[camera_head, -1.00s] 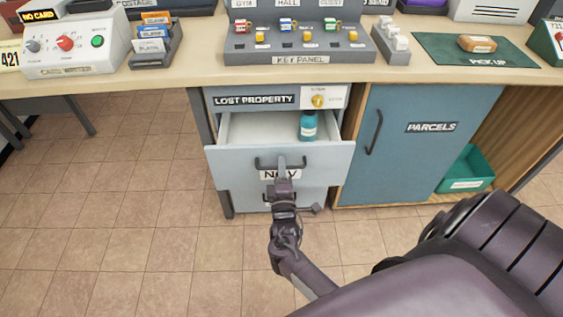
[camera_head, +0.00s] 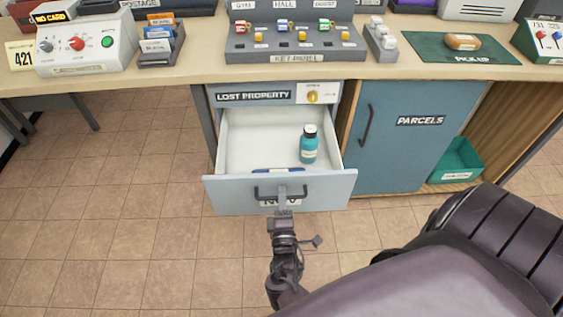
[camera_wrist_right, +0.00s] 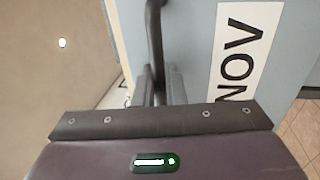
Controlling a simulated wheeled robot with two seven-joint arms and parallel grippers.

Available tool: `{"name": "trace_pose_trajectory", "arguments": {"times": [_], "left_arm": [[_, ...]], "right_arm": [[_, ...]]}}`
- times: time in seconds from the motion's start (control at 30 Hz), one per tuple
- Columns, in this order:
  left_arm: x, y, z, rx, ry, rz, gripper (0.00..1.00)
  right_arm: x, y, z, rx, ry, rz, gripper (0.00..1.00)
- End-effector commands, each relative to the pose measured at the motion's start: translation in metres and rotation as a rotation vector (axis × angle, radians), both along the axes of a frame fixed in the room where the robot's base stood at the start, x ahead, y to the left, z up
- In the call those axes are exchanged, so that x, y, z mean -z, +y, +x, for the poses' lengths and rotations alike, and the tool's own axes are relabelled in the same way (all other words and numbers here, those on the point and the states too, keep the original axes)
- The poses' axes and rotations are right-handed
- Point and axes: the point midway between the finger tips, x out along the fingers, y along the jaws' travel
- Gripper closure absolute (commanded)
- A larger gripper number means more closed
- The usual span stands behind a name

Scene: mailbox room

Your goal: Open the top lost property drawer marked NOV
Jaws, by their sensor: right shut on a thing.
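The top lost property drawer (camera_head: 229,194) is pulled well out of its cabinet in the head view, and its label (camera_head: 268,202) is partly hidden. The NOV label (camera_wrist_right: 246,50) reads clearly in the right wrist view. A dark bar handle (camera_head: 262,193) is on the drawer front; it also shows in the right wrist view (camera_wrist_right: 153,30). My right gripper (camera_head: 283,200) is shut on this handle, its fingers (camera_wrist_right: 159,85) around the bar. Inside the drawer stand a teal bottle (camera_head: 308,148) and a blue item partly hidden by the front. My left gripper is not in view.
The blue PARCELS door (camera_head: 405,145) is shut on the right, beside a green bin (camera_head: 458,163). The tiled floor (camera_head: 130,220) left of the drawer is clear.

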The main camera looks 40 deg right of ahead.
Motion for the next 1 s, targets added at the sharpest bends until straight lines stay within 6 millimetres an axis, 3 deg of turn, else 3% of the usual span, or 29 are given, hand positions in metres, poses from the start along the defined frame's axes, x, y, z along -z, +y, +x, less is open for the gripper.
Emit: {"name": "trace_pose_trajectory", "arguments": {"times": [0.47,0.5,0.63,1.0], "left_arm": [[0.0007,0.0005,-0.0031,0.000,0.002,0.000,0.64],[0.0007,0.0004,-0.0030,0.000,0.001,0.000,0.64],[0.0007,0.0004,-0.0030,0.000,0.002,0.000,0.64],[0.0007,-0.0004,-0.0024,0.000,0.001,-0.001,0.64]], "right_arm": [[0.0007,0.0003,-0.0044,0.004,0.003,-0.002,1.00],[0.0007,0.0003,-0.0044,0.004,0.003,-0.002,0.87],[0.0006,0.0007,-0.0041,0.003,0.002,-0.002,0.71],[0.0011,0.0002,-0.0034,0.001,0.000,-0.001,0.71]]}}
